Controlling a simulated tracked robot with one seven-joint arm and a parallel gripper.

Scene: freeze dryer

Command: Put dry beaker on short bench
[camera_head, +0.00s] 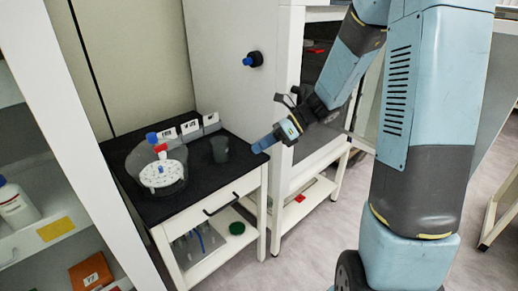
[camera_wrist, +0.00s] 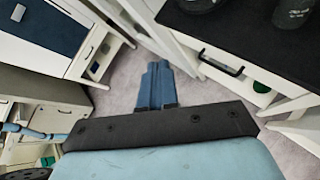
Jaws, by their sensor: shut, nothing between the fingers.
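A dark grey beaker (camera_head: 219,150) stands upright on the black top of the short bench (camera_head: 205,183), near its back right. It also shows at the top right edge of the wrist view (camera_wrist: 293,12), partly cut off. My gripper (camera_head: 259,146) is shut and empty, to the right of the beaker and apart from it, by the bench's right edge in the head view. In the wrist view the blue fingers (camera_wrist: 157,66) are together over the floor, left of the bench top (camera_wrist: 245,30).
A round glass vessel (camera_head: 143,160) with a white perforated plate stands left of the beaker. Small labelled cards (camera_head: 190,127) line the bench's back. A white cabinet (camera_head: 230,70) rises behind. An open shelf (camera_head: 50,250) stands at left. Floor (camera_head: 310,240) shows right of the bench.

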